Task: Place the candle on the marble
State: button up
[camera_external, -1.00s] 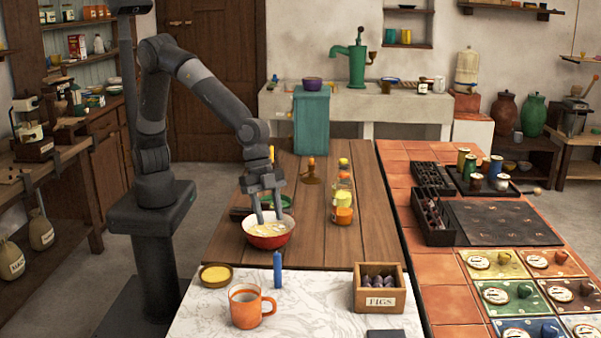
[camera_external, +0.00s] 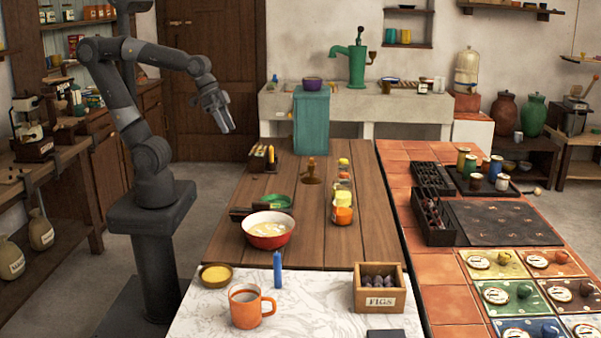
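A blue candle (camera_external: 277,270) stands upright near the back edge of the white marble slab (camera_external: 330,322). It is between the small yellow dish and the box of figs. My gripper (camera_external: 226,128) is high in the air, to the left of the wooden table's far part, well away from the candle. Its two fingers look slightly apart, with nothing visible between them.
A red bowl (camera_external: 269,231) stands on the wood (camera_external: 310,235) behind the candle. An orange mug (camera_external: 249,306), a yellow dish (camera_external: 215,275) and a fig box (camera_external: 380,290) stand on the marble. Bottles (camera_external: 342,205) and a brass holder (camera_external: 311,176) stand farther back.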

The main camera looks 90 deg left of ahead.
jog(key=s+a+f+n+y, duration=0.1)
jog(key=s+a, duration=0.2)
jog(key=s, duration=0.2)
jog(key=shift+a+n, duration=0.25)
jog(key=shift+n, duration=0.15)
